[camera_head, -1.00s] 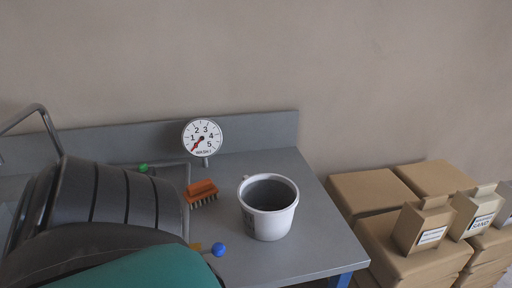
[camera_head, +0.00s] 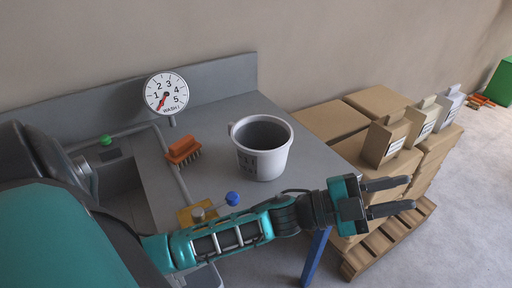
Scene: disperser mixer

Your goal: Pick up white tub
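The white tub (camera_head: 262,163) stands upright on the grey bench (camera_head: 229,112). It has a dark grey inside, a label on its front and a small handle at its left rim. My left gripper (camera_head: 402,197) is to the right of the tub and nearer to me, past the bench's right edge, in front of the stacked boxes. Its two dark fingers point right and are spread apart with nothing between them. My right gripper is not in view.
An orange brush (camera_head: 183,150), a dial gauge (camera_head: 166,93) and a blue-knobbed lever (camera_head: 232,198) are left of the tub. Cardboard boxes (camera_head: 376,101) with small cartons (camera_head: 386,139) stand on a wooden pallet (camera_head: 388,240) at right. A green box (camera_head: 499,83) is far right.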

